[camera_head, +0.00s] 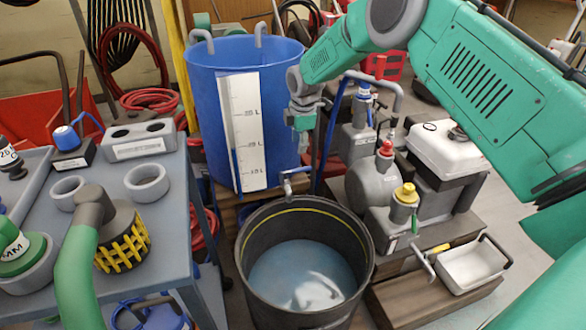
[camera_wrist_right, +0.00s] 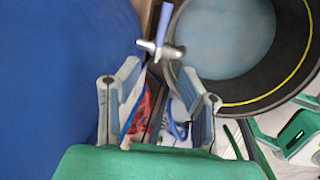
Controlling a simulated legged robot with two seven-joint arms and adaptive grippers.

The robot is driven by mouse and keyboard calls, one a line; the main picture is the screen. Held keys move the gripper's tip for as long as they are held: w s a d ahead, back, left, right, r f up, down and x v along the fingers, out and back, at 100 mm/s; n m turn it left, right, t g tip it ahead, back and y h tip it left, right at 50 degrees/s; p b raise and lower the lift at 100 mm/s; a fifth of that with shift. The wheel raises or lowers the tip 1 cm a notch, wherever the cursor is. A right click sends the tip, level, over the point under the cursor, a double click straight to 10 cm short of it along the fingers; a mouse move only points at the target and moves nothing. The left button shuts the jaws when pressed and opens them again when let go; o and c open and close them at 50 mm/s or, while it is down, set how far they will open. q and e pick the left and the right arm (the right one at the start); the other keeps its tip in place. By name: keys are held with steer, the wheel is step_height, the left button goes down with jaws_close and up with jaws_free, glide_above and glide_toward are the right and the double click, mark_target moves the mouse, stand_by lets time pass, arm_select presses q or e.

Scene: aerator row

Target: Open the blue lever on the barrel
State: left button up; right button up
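The blue barrel (camera_head: 225,85) stands at the back centre with a white level scale on its front. A metal tap (camera_head: 293,174) sticks out low on its right side, above the black tub. In the right wrist view the tap (camera_wrist_right: 160,49) has a blue lever (camera_wrist_right: 164,24) pointing up in the picture. My right gripper (camera_head: 303,122) points down beside the barrel's right side, above the tap. In the right wrist view my right gripper (camera_wrist_right: 160,72) is open and empty, with the tap just beyond its fingertips, apart from them. My left gripper is not in view.
The black tub (camera_head: 258,285) holds bluish water below the tap. Grey pumps with red and yellow caps (camera_head: 405,195) stand to the right. A grey table (camera_head: 160,195) with hose fittings and rings is at left. A white tray (camera_head: 468,268) lies at lower right.

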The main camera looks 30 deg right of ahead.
mark_target(298, 169)
steer(key=f+b, duration=0.1)
steer(key=f, duration=0.2)
steer(key=w+d+f+b, duration=0.1)
steer(key=f, duration=0.3)
steer(key=d+f+b, duration=0.1)
steer(key=f, duration=0.3)
steer(key=shift+w+d+b, duration=0.15)
steer(key=shift+w+b, duration=0.25)
steer(key=shift+a+f, duration=0.2)
steer(key=shift+w+a, duration=0.1)
steer(key=shift+a, duration=0.25)
steer(key=shift+d+f, duration=0.1)
steer(key=shift+d, duration=0.3)
jaws_close()
